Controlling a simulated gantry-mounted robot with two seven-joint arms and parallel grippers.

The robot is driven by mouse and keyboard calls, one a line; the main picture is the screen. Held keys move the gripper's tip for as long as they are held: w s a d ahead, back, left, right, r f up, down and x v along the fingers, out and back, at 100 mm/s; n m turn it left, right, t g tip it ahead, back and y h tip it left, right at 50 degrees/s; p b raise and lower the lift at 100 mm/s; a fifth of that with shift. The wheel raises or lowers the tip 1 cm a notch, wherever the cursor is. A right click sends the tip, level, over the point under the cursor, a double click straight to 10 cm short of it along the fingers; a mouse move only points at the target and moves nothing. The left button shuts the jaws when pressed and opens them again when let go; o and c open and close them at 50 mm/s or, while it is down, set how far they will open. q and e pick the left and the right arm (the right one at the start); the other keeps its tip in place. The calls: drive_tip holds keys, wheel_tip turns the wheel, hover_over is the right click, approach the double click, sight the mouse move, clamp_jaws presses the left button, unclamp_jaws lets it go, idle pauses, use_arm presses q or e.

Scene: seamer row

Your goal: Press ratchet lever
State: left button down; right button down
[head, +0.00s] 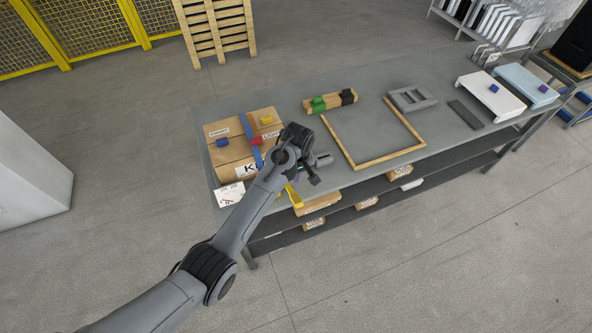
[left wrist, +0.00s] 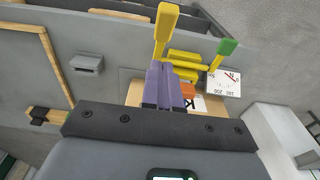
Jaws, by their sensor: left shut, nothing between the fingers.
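My left gripper (head: 296,174) hangs over the near left edge of the table, by the strapped carton (head: 229,153). Its two purple fingers (left wrist: 162,72) are together, with nothing seen between them. A yellow lever (head: 293,196) shows just below the gripper in the head view. In the left wrist view a yellow paddle-ended lever (left wrist: 165,28) stands just beyond the fingertips, beside yellow bars (left wrist: 184,56). A shorter lever with a green end (left wrist: 228,46) is to the right of it. I cannot tell whether the fingers touch the yellow lever. My right gripper is not in view.
A white dial card (left wrist: 225,84) lies by the levers.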

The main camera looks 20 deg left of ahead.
use_arm(q)
hover_over(297, 198)
drive_tip(key=w+a, duration=0.1)
wheel_tip(297, 198, down, 5)
drive_tip(key=shift+w+a, duration=0.15)
drive_tip(key=shift+s+d+f, duration=0.3)
drive_tip(key=shift+f, duration=0.3)
drive_tip(key=shift+s+d+f, duration=0.25)
drive_tip(key=shift+f, duration=0.3)
drive_tip(key=shift+s+d+f, duration=0.1)
drive_tip(key=shift+f, duration=0.25)
